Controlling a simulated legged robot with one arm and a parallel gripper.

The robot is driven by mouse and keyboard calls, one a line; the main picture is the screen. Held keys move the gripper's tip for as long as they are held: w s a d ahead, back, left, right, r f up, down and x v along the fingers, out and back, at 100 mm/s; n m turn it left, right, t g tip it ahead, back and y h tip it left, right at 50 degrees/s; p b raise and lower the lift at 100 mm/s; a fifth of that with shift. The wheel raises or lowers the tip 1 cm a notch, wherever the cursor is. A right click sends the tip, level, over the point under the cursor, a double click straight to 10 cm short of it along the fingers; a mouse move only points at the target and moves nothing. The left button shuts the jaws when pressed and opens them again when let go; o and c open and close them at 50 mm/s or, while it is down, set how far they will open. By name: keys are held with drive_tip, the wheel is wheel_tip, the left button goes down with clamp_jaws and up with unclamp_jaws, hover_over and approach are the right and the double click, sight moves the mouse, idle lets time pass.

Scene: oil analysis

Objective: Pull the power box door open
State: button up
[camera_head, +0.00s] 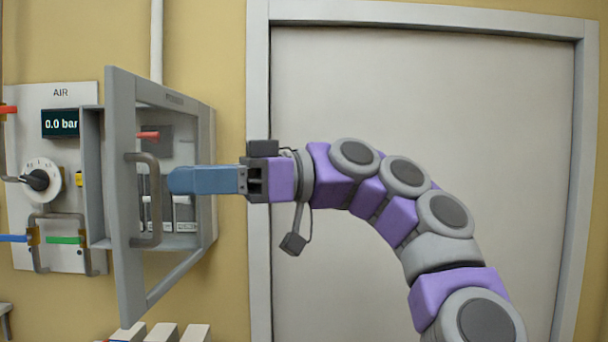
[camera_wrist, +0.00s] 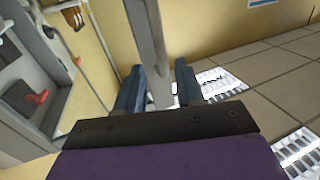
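The grey power box (camera_head: 206,150) is on the wall at the left in the head view. Its framed door (camera_head: 122,270) stands ajar, with its left edge swung out from the box. A curved grey-brown handle (camera_head: 153,205) is on the door's left upright. My gripper (camera_head: 174,181) is level with the handle, with its blue fingertips just right of it. In the wrist view my gripper (camera_wrist: 160,88) has its fingers apart, with a grey upright bar (camera_wrist: 153,50) showing between them. I cannot tell whether the fingers touch the bar or handle.
An air panel (camera_head: 60,110) with a dial, hoses and a "0.0 bar" display is left of the box. A large pale door (camera_head: 400,90) is behind my arm. White objects (camera_head: 163,332) are below the box. Tiled floor (camera_wrist: 275,75) with grates shows in the wrist view.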

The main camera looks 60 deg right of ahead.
drive_tip(key=p+v, duration=0.9)
drive_tip(key=v, duration=0.7)
drive_tip(key=shift+w+d+p, duration=0.25)
drive_tip(key=shift+p, duration=0.15)
